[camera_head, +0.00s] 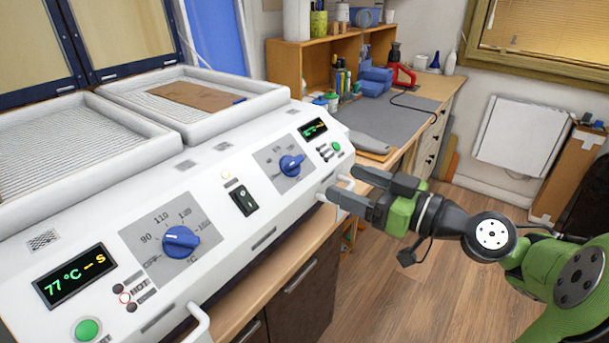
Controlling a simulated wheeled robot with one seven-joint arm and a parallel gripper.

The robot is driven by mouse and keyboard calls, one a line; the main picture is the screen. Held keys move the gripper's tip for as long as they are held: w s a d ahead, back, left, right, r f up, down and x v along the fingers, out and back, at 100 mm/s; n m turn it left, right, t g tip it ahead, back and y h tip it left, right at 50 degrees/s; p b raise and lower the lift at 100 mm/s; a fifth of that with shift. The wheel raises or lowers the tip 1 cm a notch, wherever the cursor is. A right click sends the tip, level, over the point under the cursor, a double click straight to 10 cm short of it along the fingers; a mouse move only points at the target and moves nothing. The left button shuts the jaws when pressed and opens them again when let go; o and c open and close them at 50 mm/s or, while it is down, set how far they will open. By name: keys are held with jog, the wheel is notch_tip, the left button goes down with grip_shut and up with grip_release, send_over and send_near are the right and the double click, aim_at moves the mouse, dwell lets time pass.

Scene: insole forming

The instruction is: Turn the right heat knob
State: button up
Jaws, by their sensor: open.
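The right heat knob (292,166) is a small blue dial on a grey scale plate, on the right half of the white machine's sloped front panel. A larger blue heat knob (180,242) sits on the left half, its scale marked from OFF through 90, 110 and 130. My gripper (338,186) comes in from the right with its fingers spread and empty. It is to the right of and slightly below the right knob in the picture, apart from it, near the panel's right end.
A black rocker switch (244,198) lies between the knobs. The left display (75,275) reads 77 °C; the right display (313,129) is too small to read. White handles stick out at the front. A brown sheet (195,95) lies in the right tray. A workbench (425,115) stands behind.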

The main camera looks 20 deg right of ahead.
aim_at(299, 164)
jog(key=b+x, duration=0.1)
jog(key=x, duration=0.9)
jog(key=shift+w+a, duration=0.1)
jog(key=shift+w, duration=0.05)
jog(key=c, duration=1.1)
